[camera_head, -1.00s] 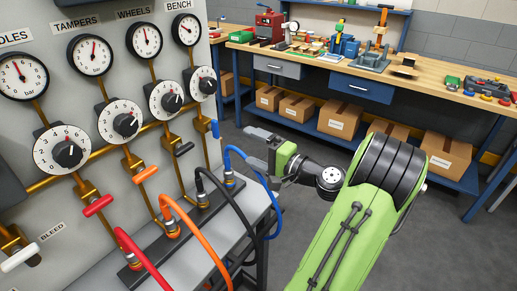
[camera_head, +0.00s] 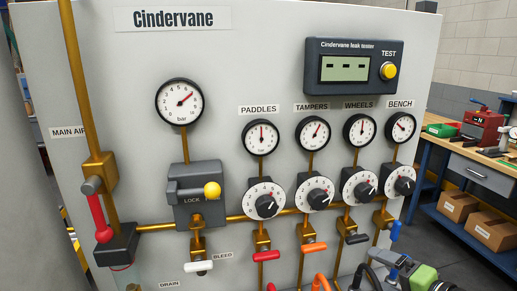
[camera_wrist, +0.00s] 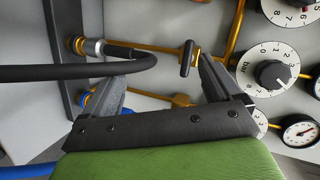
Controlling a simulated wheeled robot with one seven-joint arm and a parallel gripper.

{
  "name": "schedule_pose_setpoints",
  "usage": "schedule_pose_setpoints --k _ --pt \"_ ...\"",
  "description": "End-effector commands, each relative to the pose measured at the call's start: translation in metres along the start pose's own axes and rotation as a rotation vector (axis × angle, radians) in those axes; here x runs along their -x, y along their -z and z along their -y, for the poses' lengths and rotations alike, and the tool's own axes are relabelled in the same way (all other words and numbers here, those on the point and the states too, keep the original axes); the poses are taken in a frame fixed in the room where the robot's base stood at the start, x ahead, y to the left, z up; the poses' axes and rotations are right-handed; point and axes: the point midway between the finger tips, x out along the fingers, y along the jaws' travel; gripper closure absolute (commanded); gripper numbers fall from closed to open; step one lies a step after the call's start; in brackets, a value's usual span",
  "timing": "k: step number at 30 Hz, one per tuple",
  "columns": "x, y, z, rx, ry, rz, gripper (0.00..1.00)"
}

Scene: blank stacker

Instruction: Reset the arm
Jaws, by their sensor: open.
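My gripper (camera_wrist: 160,82) is open in the wrist view, with its two dark fingers apart and nothing between them. A black hose (camera_wrist: 100,68) with a metal fitting crosses in front of the left finger. A dark valve handle (camera_wrist: 187,58) on a brass pipe lies beyond the gap. In the head view my gripper (camera_head: 386,270) shows only partly at the bottom right, by the panel's right end below the blue valve handle (camera_head: 394,230). Most of my arm is out of that view.
The grey panel (camera_head: 60,30) carries several gauges and dials, a lock with a yellow knob (camera_head: 212,190), a red main air handle (camera_head: 101,222) and a leak tester (camera_head: 353,66). A workbench (camera_head: 480,157) with boxes stands at the right, across open floor.

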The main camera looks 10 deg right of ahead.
Motion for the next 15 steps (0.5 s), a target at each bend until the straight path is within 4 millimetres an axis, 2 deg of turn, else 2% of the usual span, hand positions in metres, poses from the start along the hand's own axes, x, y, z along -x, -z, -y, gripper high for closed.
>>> schedule_pose_setpoints --k 1,3,5,7,10,12,15 --pt "-0.014 -0.029 0.023 0.101 -0.087 0.093 0.08" --pt "-0.026 -0.068 0.036 0.240 -0.215 0.206 0.08" --pt "-0.026 -0.100 0.047 0.369 -0.320 0.289 0.08" --pt "-0.018 -0.134 0.061 0.522 -0.430 0.367 0.08" --pt "0.009 -0.172 0.082 0.729 -0.554 0.432 0.08" --pt "0.036 -0.192 0.096 0.856 -0.615 0.451 0.08" --pt "0.076 -0.209 0.111 0.995 -0.660 0.454 0.08"
